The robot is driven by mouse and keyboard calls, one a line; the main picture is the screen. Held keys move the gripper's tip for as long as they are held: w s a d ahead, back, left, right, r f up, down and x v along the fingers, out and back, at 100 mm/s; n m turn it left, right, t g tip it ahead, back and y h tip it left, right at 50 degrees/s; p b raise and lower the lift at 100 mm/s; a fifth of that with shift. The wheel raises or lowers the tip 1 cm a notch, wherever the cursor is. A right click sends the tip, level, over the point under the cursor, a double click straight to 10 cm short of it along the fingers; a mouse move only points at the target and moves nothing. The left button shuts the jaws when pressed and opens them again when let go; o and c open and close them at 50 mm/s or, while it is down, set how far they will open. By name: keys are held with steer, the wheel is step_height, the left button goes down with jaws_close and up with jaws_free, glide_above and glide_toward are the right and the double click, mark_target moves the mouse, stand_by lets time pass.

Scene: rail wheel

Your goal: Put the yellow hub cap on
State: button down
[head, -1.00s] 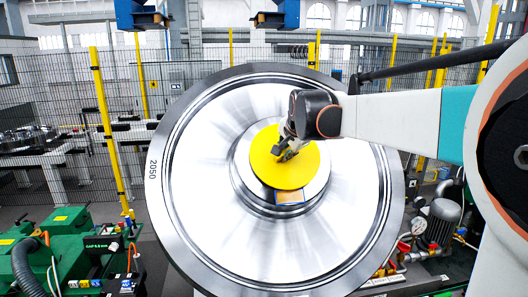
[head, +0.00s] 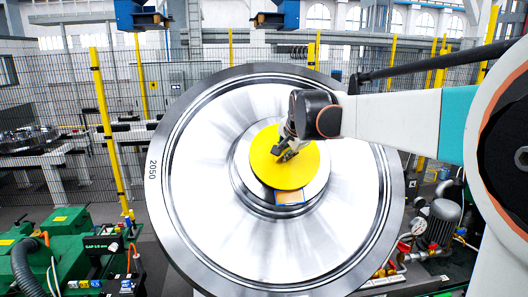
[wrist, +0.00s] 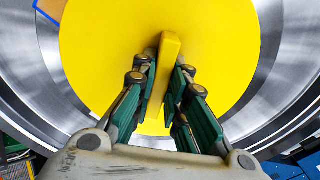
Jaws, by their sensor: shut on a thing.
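The yellow hub cap (head: 285,170) is a flat disc in front of the hub at the middle of the big steel wheel (head: 220,215). My gripper (head: 289,154) is shut on the cap's upright yellow grip bar, which shows between the green fingers in the wrist view (wrist: 170,62). The cap (wrist: 100,55) fills much of the wrist view. Whether its back touches the hub is hidden.
Green machinery (head: 60,255) stands at the lower left and a motor with pipes and a gauge (head: 435,225) at the lower right. Yellow posts (head: 105,125) and a mesh fence stand around the wheel. Blue brackets (head: 275,14) hang above.

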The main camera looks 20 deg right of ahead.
steer(key=shift+b+x, duration=0.35)
steer(key=shift+x, duration=0.45)
steer(key=c, duration=1.5)
jaws_free()
